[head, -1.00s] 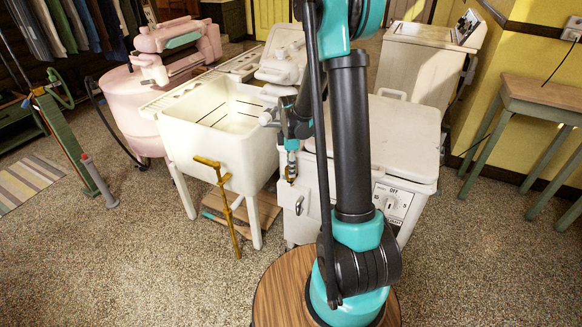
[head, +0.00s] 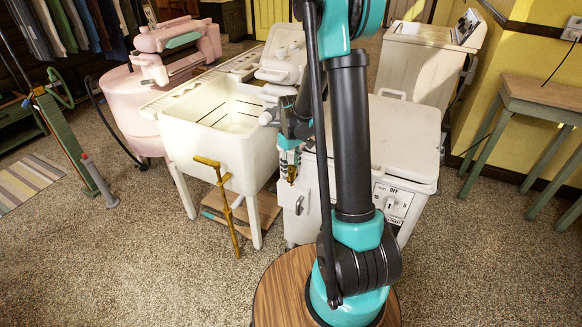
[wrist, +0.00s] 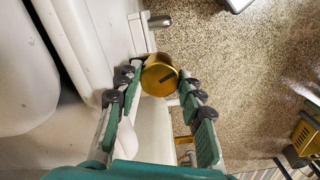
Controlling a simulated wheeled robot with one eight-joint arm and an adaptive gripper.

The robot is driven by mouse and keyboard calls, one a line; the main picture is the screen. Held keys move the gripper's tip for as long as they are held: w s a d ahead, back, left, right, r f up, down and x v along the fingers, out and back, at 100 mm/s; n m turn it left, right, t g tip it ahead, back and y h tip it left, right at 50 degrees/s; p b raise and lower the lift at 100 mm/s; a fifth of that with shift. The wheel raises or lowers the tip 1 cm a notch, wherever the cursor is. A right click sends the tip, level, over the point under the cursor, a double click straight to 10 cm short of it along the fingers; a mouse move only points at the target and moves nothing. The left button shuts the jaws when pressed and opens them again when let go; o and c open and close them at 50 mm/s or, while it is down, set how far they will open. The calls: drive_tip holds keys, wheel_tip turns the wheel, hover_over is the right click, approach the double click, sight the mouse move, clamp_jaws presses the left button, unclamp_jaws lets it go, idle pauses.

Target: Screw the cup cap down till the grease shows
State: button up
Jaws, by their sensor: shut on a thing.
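The cup cap (wrist: 158,78) is a round brass piece with a dark line on its top, seen from above in the wrist view. My gripper (wrist: 160,72) has its green, black-padded fingers on either side of it and is shut on it. In the head view my gripper (head: 290,160) points down beside the white washer's front left corner, with a small brass part (head: 292,174) at its tips. What lies under the cap is hidden, and I cannot make out any grease.
The white washer (head: 405,135) with a dial stands to the right, close to my gripper. A white sink (head: 205,152) stands to the left, with a yellow pipe-like stand (head: 228,207) in front. A pink washer (head: 118,110) is farther left. Speckled floor (head: 150,270) is clear in front.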

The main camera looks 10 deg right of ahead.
sight(291, 168)
drive_tip(key=m, duration=0.6)
drive_tip(key=shift+m, duration=0.3)
idle(0.4)
drive_tip(key=o, duration=0.9)
wheel_tip(291, 168, up, 12)
